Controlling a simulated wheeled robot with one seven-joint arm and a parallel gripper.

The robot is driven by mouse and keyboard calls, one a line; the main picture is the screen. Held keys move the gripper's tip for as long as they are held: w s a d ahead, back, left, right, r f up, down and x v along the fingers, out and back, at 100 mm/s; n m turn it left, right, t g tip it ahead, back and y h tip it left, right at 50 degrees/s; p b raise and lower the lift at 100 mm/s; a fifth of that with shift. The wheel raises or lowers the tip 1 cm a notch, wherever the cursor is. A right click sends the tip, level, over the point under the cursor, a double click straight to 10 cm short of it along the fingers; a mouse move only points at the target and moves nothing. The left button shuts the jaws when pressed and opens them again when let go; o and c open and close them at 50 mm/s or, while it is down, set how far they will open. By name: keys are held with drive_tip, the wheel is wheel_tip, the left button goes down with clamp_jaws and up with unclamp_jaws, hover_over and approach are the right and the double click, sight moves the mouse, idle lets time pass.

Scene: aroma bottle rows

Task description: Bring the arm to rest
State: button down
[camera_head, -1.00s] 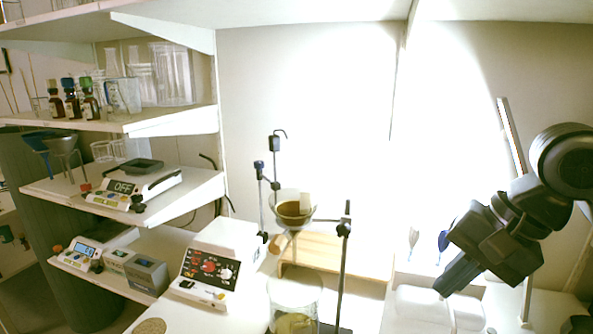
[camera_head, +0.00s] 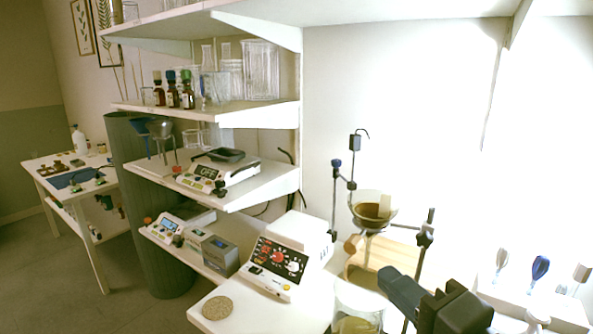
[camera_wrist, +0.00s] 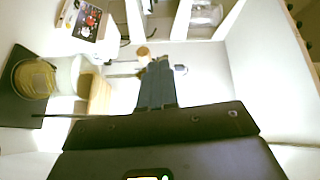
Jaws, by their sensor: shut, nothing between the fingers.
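My gripper (camera_head: 389,277) shows at the lower right of the head view, in front of the bench and to the right of the glass beaker. Its dark fingers are together with nothing between them. In the wrist view the closed fingers (camera_wrist: 157,72) point up the picture, away from the camera. Most of my arm is out of the head view, below its lower edge.
A stand holds a funnel with brown liquid (camera_head: 372,212) above a beaker (camera_head: 357,306), close to my gripper. A white control box (camera_head: 283,262) stands to the left. Shelves with bottles (camera_head: 187,95) and scales (camera_head: 222,172) rise behind it. Open floor (camera_head: 60,275) lies far left.

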drive_tip(key=s+d+f+n+h, duration=0.1)
drive_tip(key=s+d+f+h, duration=0.2)
drive_tip(key=s+f+h, duration=0.85)
drive_tip(key=s+d+f+n+y, duration=0.1)
drive_tip(key=s+n, duration=0.4)
drive_tip(key=s, duration=0.7)
drive_tip(key=s+d+f+n+g+y, duration=0.1)
drive_tip(key=s+d+n+y, duration=0.2)
drive_tip(key=s, duration=0.8)
drive_tip(key=d+n, duration=0.1)
drive_tip(key=n, duration=0.1)
drive_tip(key=shift+s+d+n+b, duration=0.3)
drive_tip(key=shift+s+d+b, duration=0.05)
drive_tip(key=shift+f, duration=0.15)
